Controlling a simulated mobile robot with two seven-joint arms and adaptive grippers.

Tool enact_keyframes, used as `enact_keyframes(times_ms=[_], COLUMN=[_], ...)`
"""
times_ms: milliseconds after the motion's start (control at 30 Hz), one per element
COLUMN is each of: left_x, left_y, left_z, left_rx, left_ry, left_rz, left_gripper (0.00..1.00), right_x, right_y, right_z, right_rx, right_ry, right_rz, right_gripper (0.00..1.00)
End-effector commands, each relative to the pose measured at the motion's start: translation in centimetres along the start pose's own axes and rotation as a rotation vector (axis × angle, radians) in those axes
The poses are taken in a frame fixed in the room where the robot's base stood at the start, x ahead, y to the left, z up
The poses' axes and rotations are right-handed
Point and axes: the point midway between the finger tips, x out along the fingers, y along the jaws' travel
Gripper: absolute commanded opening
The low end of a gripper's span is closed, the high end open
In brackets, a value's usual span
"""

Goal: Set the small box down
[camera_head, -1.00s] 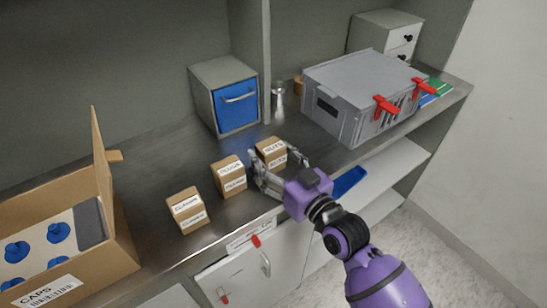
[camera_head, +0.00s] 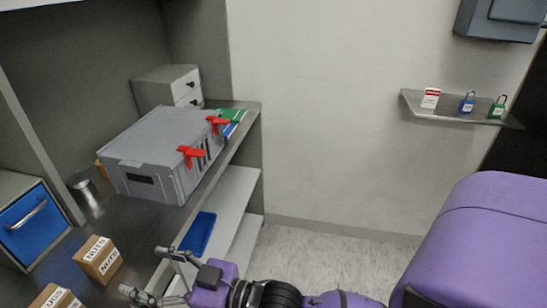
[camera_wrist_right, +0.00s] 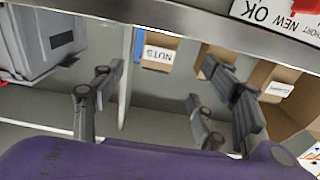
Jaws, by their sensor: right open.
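The small cardboard box labelled NUTS (camera_head: 98,258) stands upright on the metal bench. It also shows in the right wrist view (camera_wrist_right: 157,54), beyond my fingers. My right gripper (camera_head: 151,272) is open and empty, apart from the box, off the bench's front edge. Its spread fingers (camera_wrist_right: 155,88) show in the wrist view with nothing between them. A second small box (camera_head: 56,298) is cut off at the bottom of the head view. My left gripper is in neither view.
A grey case (camera_head: 165,155) with red latches stands on the bench, near a blue-fronted cabinet (camera_head: 33,222) and a metal cup (camera_head: 84,195). A blue tray (camera_head: 198,233) lies on the shelf below. A wall shelf (camera_head: 455,114) holds padlocks. The floor (camera_head: 320,262) at the right is clear.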

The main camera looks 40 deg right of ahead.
Motion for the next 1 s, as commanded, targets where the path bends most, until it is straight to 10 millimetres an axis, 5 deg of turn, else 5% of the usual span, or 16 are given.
enact_keyframes(times_ms=[167,267,400,600,700,800,1000], left_x=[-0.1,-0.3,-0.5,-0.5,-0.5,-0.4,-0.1], left_y=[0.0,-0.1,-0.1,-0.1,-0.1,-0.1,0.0], left_z=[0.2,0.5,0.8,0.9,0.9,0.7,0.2], left_rx=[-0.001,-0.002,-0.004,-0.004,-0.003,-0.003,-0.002], left_ry=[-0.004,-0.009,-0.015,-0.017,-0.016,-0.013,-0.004], left_rz=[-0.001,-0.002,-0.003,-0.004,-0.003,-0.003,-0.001], left_gripper=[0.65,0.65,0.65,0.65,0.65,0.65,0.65], right_x=[-1.7,-5.5,-14.8,-28.0,-32.3,-34.6,-35.2], right_y=[0.3,0.6,-0.4,-4.1,-5.6,-6.5,-6.7], right_z=[3.5,9.7,20.1,29.0,30.9,31.8,32.0], right_rx=[0.027,0.074,0.145,0.212,0.23,0.238,0.238], right_ry=[-0.067,-0.194,-0.448,-0.758,-0.852,-0.902,-0.917], right_rz=[0.049,0.141,0.305,0.474,0.521,0.544,0.549], right_gripper=[0.67,0.67,0.67,0.67,0.67,0.67,0.67])
